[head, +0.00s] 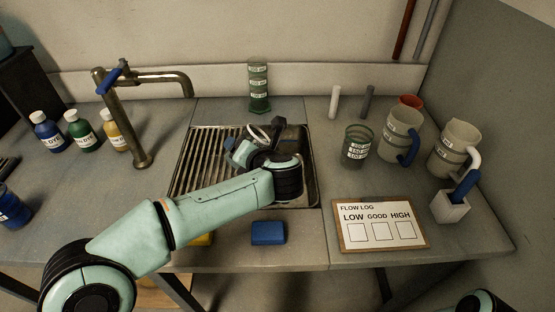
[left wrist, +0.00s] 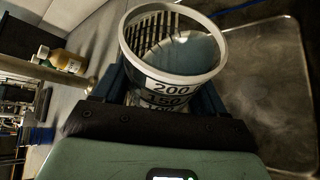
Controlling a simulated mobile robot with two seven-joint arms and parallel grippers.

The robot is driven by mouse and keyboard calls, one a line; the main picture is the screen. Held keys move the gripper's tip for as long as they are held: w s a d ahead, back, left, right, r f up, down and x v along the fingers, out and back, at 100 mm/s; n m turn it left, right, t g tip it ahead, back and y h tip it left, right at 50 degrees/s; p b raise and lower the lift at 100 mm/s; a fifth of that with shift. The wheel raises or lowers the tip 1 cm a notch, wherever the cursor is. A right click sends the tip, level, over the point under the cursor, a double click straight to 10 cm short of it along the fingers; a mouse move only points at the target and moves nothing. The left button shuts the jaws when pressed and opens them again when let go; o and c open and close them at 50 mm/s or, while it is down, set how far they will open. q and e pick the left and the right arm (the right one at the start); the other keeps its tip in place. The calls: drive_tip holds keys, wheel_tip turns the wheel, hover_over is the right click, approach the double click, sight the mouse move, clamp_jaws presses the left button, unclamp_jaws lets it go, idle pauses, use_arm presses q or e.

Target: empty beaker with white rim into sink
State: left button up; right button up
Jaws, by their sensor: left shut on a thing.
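The beaker with the white rim (left wrist: 170,88) is in my left gripper (left wrist: 165,95), which is shut around its side; 200 and 150 marks show below the rim. In the head view the white rim shows just beyond my left gripper (head: 256,142), above the sink (head: 311,190). The beaker looks tilted. Slats and a pale patch show through its mouth; I cannot tell how much liquid is inside. My arm hides part of the sink basin. My right gripper is not in view.
A brass faucet (head: 139,130) stands left of the sink, beside several dye bottles (head: 82,130). A green-marked cylinder (head: 258,88) stands behind the sink. A green-rimmed beaker (head: 357,147), jugs (head: 398,137) and a flow log board (head: 381,239) are at right. A blue block (head: 268,233) lies in front.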

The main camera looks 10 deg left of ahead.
use_arm(q)
drive_tip(key=shift+f+m+y, duration=0.2)
drive_tip(key=shift+m+y, duration=0.2)
drive_tip(key=shift+m, duration=0.1)
idle(0.7)
drive_tip(key=shift+a+r+m+g+y, duration=0.1)
drive_tip(key=shift+r+m+g+y, duration=0.35)
drive_tip(key=shift+m+g+y, duration=0.05)
idle(1.1)
drive_tip(key=shift+f+m+y, duration=0.2)
drive_tip(key=shift+m+y, duration=0.2)
drive_tip(key=shift+m, duration=0.1)
idle(1.2)
drive_tip(key=shift+w+d+f+m+g+y, duration=0.4)
drive_tip(key=shift+d+m+y, duration=0.1)
drive_tip(key=shift+d+m, duration=0.1)
idle(1.1)
drive_tip(key=shift+w+d+f+m+y, duration=0.1)
drive_tip(key=shift+d+f+m+y, duration=0.1)
drive_tip(key=shift+m+y, duration=0.3)
idle(0.9)
drive_tip(key=shift+r+m, duration=0.15)
drive_tip(key=shift+m, duration=0.15)
